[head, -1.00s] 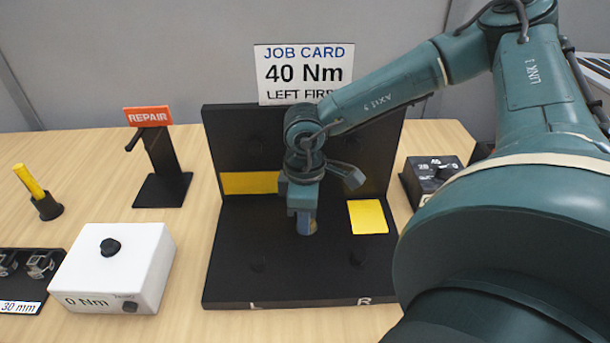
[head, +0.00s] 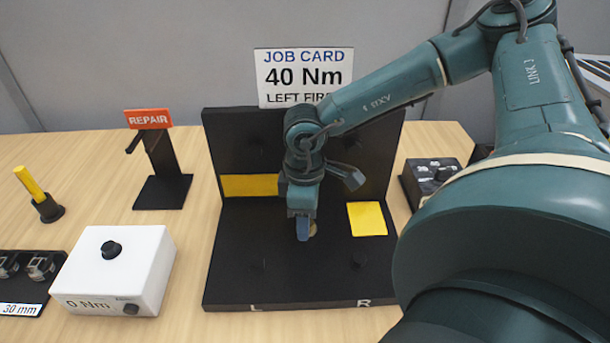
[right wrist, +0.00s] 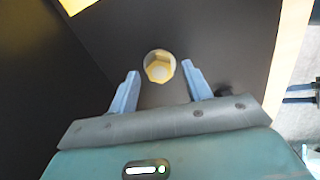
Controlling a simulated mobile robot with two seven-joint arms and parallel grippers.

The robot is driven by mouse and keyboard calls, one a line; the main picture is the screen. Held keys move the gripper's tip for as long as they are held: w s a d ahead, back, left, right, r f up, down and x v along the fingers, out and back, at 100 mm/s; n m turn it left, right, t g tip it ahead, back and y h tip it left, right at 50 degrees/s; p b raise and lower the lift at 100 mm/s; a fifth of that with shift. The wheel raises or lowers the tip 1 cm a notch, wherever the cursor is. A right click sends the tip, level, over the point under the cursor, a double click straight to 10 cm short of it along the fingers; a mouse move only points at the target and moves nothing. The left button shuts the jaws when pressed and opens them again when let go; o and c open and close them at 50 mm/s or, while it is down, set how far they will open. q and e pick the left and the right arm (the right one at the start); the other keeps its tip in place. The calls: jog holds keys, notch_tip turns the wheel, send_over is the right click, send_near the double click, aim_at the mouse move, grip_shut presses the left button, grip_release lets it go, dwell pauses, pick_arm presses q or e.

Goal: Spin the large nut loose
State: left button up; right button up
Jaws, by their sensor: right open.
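The large nut (right wrist: 159,67) is a pale brass hexagon with a round rim, seen end-on in the right wrist view. In the head view a small part of the nut (head: 314,229) shows beside my finger, on the black fixture's base. My right gripper (head: 303,230) points down at it. In the right wrist view the two blue fingers of my right gripper (right wrist: 160,71) stand apart, one on each side of the nut, with gaps visible. The gripper is open and empty. My left gripper is not in view.
The black fixture (head: 230,285) has a back wall and yellow patches (head: 367,218). A white 0 Nm box (head: 140,265) and a REPAIR stand (head: 162,190) are at left. A dial box (head: 432,178) is at right. A job card (head: 304,75) reads 40 Nm, left first.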

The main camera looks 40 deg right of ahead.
notch_tip(320, 180, up, 6)
jog(key=p, duration=0.5)
jog(key=shift+a, duration=0.1)
jog(key=shift+r+p, duration=0.35)
jog(key=shift+r, duration=0.1)
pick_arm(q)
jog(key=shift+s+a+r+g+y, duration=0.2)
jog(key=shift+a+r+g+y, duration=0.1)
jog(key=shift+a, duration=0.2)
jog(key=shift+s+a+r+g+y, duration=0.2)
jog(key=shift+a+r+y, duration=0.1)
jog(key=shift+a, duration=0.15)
pick_arm(e)
jog(key=shift+s, duration=0.1)
